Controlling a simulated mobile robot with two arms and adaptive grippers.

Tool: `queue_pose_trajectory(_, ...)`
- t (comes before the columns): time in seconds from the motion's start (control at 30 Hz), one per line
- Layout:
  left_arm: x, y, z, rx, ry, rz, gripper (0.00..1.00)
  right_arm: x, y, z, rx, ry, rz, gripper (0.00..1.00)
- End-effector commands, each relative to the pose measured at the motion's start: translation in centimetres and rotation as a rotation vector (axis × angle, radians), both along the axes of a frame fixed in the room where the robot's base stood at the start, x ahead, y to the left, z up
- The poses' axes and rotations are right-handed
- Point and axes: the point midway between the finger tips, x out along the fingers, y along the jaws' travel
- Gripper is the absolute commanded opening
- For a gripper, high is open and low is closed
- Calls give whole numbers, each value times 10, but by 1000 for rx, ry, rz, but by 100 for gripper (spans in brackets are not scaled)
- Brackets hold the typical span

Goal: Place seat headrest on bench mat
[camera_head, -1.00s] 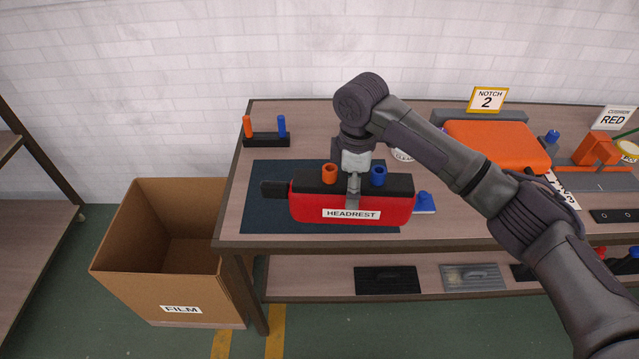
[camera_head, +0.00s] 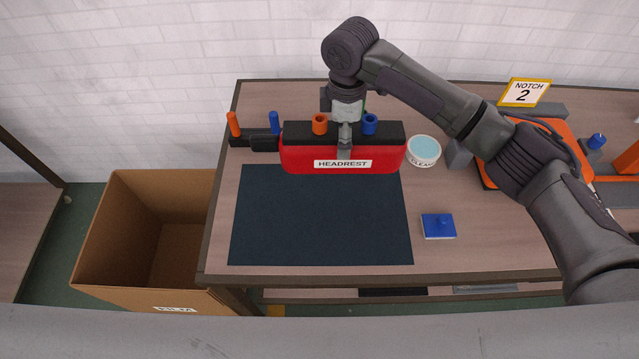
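The red seat headrest (camera_head: 300,158), labelled HEADREST, has a black top with an orange socket and a blue socket. It is upright in the grasp of my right gripper (camera_head: 344,148), whose finger runs down its front at the middle. The dark bench mat (camera_head: 320,215) lies flat on the table and its visible surface is bare. The headrest overlaps the mat's back edge in the picture. I cannot tell its exact height above the table. My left gripper is not in view.
A black block with orange and blue pegs (camera_head: 240,138) stands behind the mat at left. A cleaner tub (camera_head: 424,151) is right of the headrest. A blue pad (camera_head: 438,226) lies right of the mat. A cardboard box (camera_head: 115,240) stands left of the table.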

Motion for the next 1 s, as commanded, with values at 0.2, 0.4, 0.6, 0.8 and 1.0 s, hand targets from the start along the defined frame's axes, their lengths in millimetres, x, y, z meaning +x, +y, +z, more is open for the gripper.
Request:
queue_pose_trajectory(0.2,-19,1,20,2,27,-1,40,-41,30,-25,2,2,4,20)
queue_pose_trajectory(0.4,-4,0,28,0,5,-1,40,-63,46,-44,2,0,2,20)
queue_pose_trajectory(0.6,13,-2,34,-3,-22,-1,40,-68,49,-58,0,1,-2,20)
queue_pose_trajectory(0.8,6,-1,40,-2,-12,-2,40,-68,49,-84,0,0,-2,20)
queue_pose_trajectory(1.0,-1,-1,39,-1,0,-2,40,-67,49,-89,2,-2,0,20)
